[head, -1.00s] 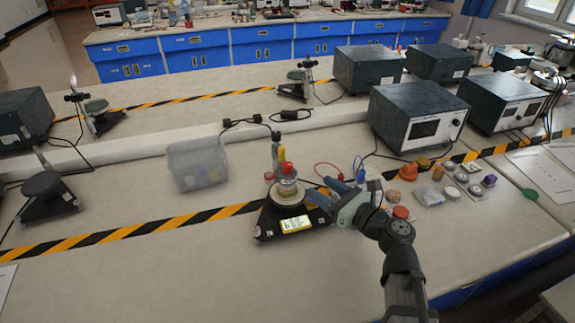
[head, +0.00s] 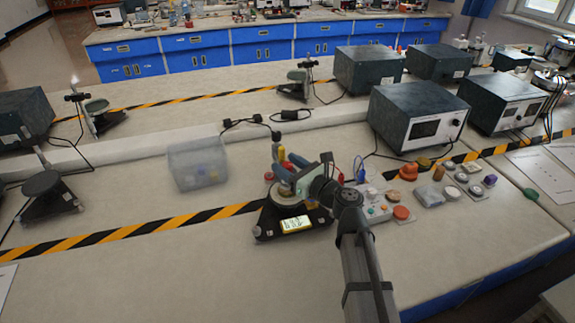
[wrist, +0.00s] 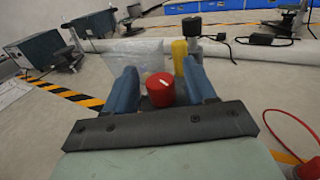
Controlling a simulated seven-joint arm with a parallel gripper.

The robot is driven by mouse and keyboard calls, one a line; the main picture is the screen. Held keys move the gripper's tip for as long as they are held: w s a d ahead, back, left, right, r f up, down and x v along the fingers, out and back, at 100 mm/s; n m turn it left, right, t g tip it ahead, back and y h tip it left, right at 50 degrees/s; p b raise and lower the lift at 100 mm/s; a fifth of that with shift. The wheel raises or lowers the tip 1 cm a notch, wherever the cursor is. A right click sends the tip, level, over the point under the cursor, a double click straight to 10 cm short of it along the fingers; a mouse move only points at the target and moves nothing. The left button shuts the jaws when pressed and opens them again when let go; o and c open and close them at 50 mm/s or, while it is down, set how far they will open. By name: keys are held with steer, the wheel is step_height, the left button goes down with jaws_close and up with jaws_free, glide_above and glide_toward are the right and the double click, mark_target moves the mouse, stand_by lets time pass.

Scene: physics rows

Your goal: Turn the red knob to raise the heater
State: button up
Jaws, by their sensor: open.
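The red knob (wrist: 160,90) has a white mark on its top and stands between the two blue fingers of my gripper (wrist: 160,85) in the wrist view. The fingers are open, one on each side, with a visible gap at least on the right. In the head view my gripper (head: 287,174) is over the black device (head: 262,228) with a lit display (head: 294,223). There the fingers mostly hide the knob. A yellow cylinder (wrist: 179,57) and a black-topped post (wrist: 191,25) stand just beyond the knob in the wrist view.
A clear plastic box (head: 197,164) stands left of the device. Several small coloured objects, among them an orange one (head: 408,172), lie to the right. A grey instrument box (head: 418,115) is behind them. The red cable (wrist: 290,130) loops at the right in the wrist view. The bench front left is clear.

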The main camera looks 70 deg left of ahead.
steer(key=shift+a, duration=0.15)
steer(key=c, duration=0.9)
